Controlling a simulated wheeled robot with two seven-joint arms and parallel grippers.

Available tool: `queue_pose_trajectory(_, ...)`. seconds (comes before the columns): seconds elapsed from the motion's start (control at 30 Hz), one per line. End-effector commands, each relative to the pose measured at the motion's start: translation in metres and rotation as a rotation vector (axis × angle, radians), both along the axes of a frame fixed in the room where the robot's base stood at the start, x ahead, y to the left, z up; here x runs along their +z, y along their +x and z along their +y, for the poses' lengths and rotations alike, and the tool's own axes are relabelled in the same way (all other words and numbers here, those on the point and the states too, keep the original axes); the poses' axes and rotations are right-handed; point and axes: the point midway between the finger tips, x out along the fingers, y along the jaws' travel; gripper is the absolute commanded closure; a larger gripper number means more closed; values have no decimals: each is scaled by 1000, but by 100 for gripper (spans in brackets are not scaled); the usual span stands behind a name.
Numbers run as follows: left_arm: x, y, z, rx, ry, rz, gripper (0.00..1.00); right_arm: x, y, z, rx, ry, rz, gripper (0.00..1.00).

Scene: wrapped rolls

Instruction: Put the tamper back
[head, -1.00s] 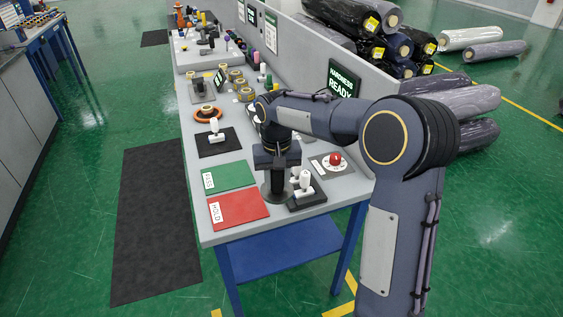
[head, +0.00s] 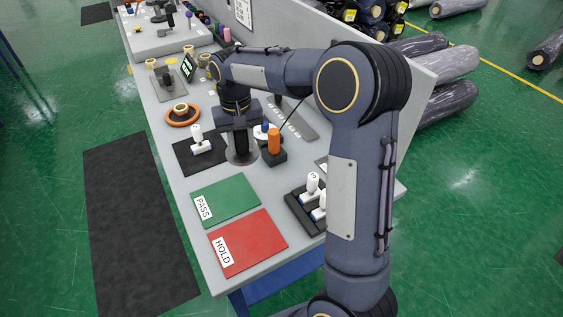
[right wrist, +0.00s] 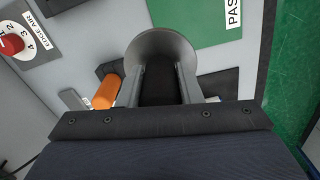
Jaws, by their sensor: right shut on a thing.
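The tamper (head: 242,155) has a wide round grey metal base and a dark handle. My right gripper (head: 240,130) points down and is shut on the handle. In the right wrist view the gripper (right wrist: 158,85) has a finger on each side of the dark handle, with the round base (right wrist: 160,42) beyond. The base is near the green PASS mat (head: 225,200) and beside a black block with an orange handle (head: 273,142). I cannot tell whether the base touches the table. My left gripper is out of view.
A black mat with a white-handled tool (head: 198,142) is left of the tamper. The red HOLD mat (head: 250,243) and a black tray with white-handled stamps (head: 312,185) are nearer. An orange ring (head: 183,115) lies farther back. A grey partition runs along the right edge.

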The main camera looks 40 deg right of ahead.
Motion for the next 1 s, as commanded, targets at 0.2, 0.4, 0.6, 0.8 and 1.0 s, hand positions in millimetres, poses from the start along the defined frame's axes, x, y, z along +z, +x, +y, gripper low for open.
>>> queue_pose_trajectory(0.2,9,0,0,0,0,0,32,-18,-16,-44,-9,0,2,100)
queue_pose_trajectory(0.4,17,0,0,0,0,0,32,-42,-31,-88,-7,-1,4,100)
queue_pose_trajectory(0.6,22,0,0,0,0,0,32,-76,-39,-112,-4,0,3,100)
queue_pose_trajectory(0.8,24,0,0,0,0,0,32,-89,-42,-122,-2,-1,0,100)
queue_pose_trajectory(1.0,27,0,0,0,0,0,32,-115,-44,-127,-1,0,2,100)
